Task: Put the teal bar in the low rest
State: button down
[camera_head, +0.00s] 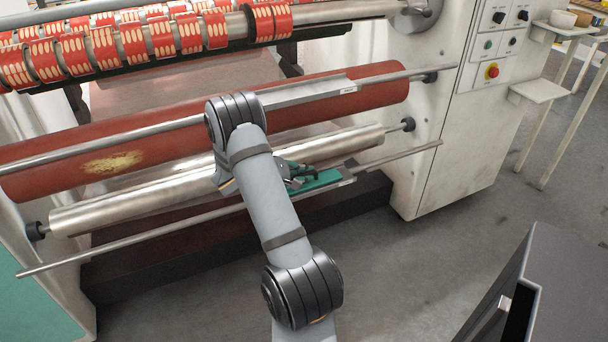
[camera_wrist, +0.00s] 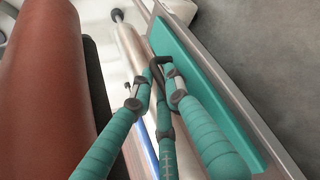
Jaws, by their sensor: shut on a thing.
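The teal bar (camera_head: 322,180) is long and flat and lies along the lower front rail, partly hidden by my arm. In the wrist view the bar (camera_wrist: 205,92) runs diagonally, with a grey strip (camera_wrist: 240,105) along its right edge. This strip looks like the low rest (camera_head: 347,182), and the bar lies over or in it; I cannot tell how fully it is seated. My gripper (camera_head: 292,175) has teal-wrapped fingers. In the wrist view my gripper (camera_wrist: 160,75) is closed at the bar's left edge, around a dark hooked piece. The exact contact is partly hidden by the fingers.
A bare metal roller (camera_head: 130,205) lies just behind the bar. A red roller (camera_head: 150,150) and an upper rail with a grey plate (camera_head: 310,92) are above it. The machine's white side cabinet (camera_head: 435,150) stands to the right. Open floor (camera_head: 430,260) lies in front.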

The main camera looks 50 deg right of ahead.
jog(key=shift+f, duration=0.1)
jog(key=c, duration=1.7)
grip_release()
jog(key=shift+r, duration=0.3)
jog(key=p+v, duration=0.2)
jog(key=v, duration=1)
jog(key=shift+f, duration=0.1)
